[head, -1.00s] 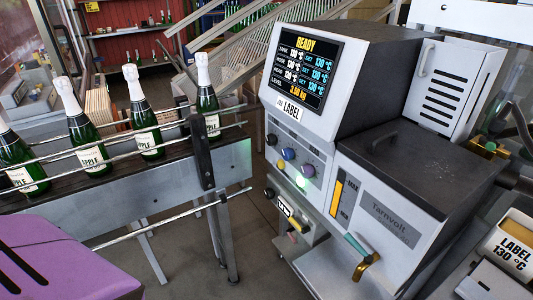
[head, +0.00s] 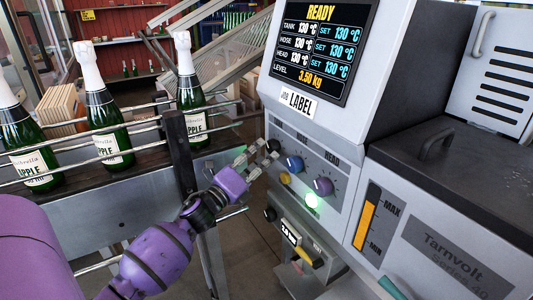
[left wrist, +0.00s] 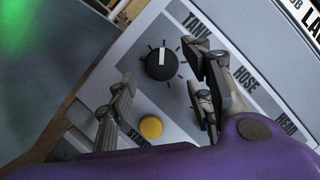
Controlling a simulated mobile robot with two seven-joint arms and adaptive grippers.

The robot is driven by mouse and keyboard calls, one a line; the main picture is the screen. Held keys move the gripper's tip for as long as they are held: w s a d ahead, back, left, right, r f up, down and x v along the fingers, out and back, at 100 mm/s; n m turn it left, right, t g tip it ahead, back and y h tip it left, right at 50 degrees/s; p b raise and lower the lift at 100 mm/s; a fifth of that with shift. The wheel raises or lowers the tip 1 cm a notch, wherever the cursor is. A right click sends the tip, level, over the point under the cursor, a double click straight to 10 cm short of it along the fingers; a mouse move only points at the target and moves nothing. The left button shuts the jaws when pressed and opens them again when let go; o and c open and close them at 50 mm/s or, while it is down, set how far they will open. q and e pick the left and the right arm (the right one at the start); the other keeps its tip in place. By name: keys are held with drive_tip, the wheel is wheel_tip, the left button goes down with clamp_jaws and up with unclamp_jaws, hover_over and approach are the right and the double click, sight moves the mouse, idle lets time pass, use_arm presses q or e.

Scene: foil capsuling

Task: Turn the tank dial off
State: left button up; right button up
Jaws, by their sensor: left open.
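The tank dial (left wrist: 161,63) is a black knob with a white pointer mark, under the TANK label in the left wrist view. In the head view it is mostly hidden behind my left fingers. My left gripper (head: 256,152) is open in front of the control panel. In the left wrist view its fingers (left wrist: 165,100) are spread on either side of the line toward the dial, apart from it. A yellow button (left wrist: 151,127) shows between the fingers below the dial. My right gripper is not in view.
The blue hose dial (head: 294,163) and purple head dial (head: 323,187) sit right of the tank dial. A green light (head: 312,200) glows below. The screen (head: 322,45) reads READY, tank 130 °C. Bottles (head: 105,135) stand on the conveyor (head: 100,203) at left.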

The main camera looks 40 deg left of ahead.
sight(269, 150)
use_arm(q)
drive_tip(key=shift+x, duration=1.55)
drive_tip(key=shift+a+f, duration=0.1)
drive_tip(key=c, duration=1)
drive_tip(key=shift+c, duration=0.2)
drive_tip(key=shift+n+p, duration=0.3)
drive_tip(key=shift+p, duration=0.05)
